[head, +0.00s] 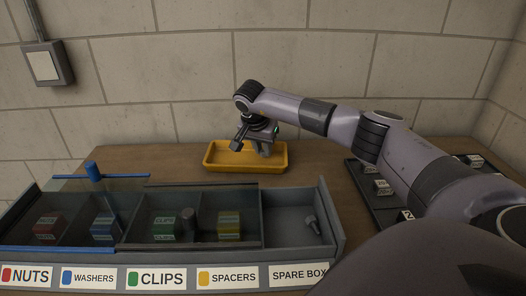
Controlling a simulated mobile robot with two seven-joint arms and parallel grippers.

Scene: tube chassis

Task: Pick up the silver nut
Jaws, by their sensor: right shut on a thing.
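My right gripper (254,148) hangs over the yellow tray (222,165) at the back middle of the bench. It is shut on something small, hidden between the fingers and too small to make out. I cannot pick out a silver nut for certain anywhere in the head view. The compartment labelled NUTS (27,277) is at the far left of the organiser and holds a red block (48,226) under a clear cover. My left gripper is not in view.
The organiser's other compartments hold a blue block (104,226), a green block (164,228) beside a grey cylinder (187,224), and a yellow block (229,225). A grey bolt (312,224) lies in the open spare box. A dark rack (363,178) stands at right, partly behind my arm.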

